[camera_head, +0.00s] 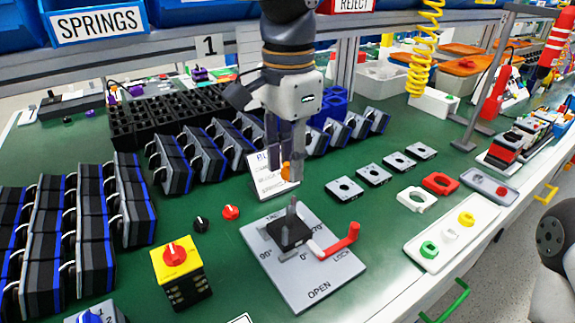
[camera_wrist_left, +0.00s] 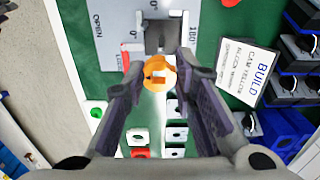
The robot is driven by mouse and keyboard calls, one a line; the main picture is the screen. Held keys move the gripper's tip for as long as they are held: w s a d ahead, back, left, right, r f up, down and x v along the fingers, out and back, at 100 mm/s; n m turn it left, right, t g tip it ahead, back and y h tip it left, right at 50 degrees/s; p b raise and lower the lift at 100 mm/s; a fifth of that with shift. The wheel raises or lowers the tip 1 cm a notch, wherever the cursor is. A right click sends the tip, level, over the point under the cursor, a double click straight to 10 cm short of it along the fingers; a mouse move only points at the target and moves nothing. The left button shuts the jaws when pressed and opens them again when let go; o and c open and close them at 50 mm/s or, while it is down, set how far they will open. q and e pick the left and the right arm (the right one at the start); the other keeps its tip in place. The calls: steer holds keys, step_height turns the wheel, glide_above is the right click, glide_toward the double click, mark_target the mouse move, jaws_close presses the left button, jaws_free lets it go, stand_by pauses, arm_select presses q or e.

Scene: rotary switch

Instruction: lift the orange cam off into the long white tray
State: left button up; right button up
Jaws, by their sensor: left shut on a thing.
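The orange cam (camera_head: 286,172) is between the fingertips of my left gripper (camera_head: 285,174), which is shut on it. The cam, a ring with a square hole, also shows in the left wrist view (camera_wrist_left: 160,73). It hangs in the air above the fixture plate (camera_head: 328,271), apart from the tip of the upright grey shaft (camera_head: 291,212) on its black block. The long white tray (camera_head: 432,263) lies to the right. It holds a green, a white and a yellow cam in a row, with the green one nearest. My right gripper is not in view.
A red-handled lever (camera_head: 340,241) sticks out from the fixture's right side. A yellow switch box with a red knob (camera_head: 176,262) stands left of the plate. A build card (camera_head: 270,178) stands behind the gripper.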

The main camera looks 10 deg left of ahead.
arm_select(q)
steer(key=shift+r+p, duration=0.45)
steer(key=shift+r, duration=2.35)
